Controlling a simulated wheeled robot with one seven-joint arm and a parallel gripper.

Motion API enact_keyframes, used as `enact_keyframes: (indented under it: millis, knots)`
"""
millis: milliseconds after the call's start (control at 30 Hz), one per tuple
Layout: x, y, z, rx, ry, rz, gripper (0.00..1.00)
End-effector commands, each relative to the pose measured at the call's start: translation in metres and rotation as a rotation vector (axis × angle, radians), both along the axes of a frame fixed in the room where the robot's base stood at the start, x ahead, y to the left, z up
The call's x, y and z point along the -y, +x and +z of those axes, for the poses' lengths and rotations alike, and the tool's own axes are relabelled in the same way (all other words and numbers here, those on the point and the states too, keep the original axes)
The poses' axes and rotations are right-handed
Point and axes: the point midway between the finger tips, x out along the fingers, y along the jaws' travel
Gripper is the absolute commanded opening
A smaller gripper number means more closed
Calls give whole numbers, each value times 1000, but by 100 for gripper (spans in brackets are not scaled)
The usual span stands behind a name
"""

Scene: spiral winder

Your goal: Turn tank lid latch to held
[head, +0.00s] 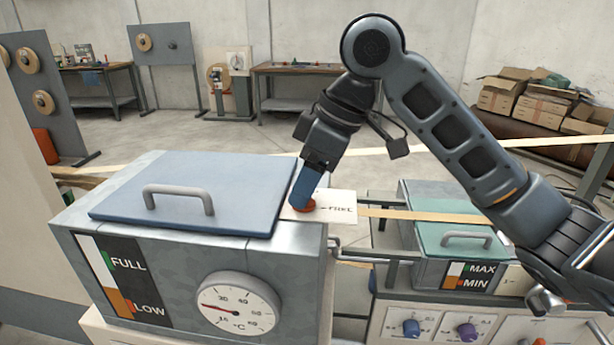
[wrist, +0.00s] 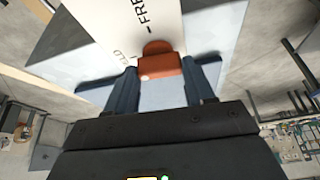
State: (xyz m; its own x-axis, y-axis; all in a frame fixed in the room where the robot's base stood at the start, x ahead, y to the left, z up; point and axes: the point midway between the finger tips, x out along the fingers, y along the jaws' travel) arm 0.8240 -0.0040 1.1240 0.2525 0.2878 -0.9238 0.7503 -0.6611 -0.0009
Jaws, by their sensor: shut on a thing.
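The tank lid latch is an orange-red knob (head: 305,206) beside the right edge of the blue tank lid (head: 130,205). It also shows in the wrist view (wrist: 160,68), between my two blue fingers. My gripper (head: 301,198) points down and is shut on the knob. A white plate (head: 341,207) under the knob reads "FREE" beside a dash mark. In the wrist view, part of a second word, ending in "LD", shows by the left finger. The fingers hide much of the knob, and I cannot tell which mark it points to.
The lid's grey handle (head: 179,198) rises left of my gripper. A pale strip (head: 420,215) runs right from the plate towards a second tank with a green lid (head: 450,230). A dial gauge (head: 239,304) is on the tank front. Open floor lies behind.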

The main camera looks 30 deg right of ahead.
Motion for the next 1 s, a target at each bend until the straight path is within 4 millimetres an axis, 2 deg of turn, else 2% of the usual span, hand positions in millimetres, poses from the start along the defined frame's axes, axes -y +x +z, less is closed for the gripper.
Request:
enact_keyframes:
  millis: [300, 767, 800, 1000]
  knots:
    - [1, 1, 0, 0, -1, 95, 23]
    - [1, 1, 0, 0, -1, 110, 23]
    - [1, 1, 0, 0, -1, 110, 54]
    - [1, 1, 0, 0, -1, 110, 73]
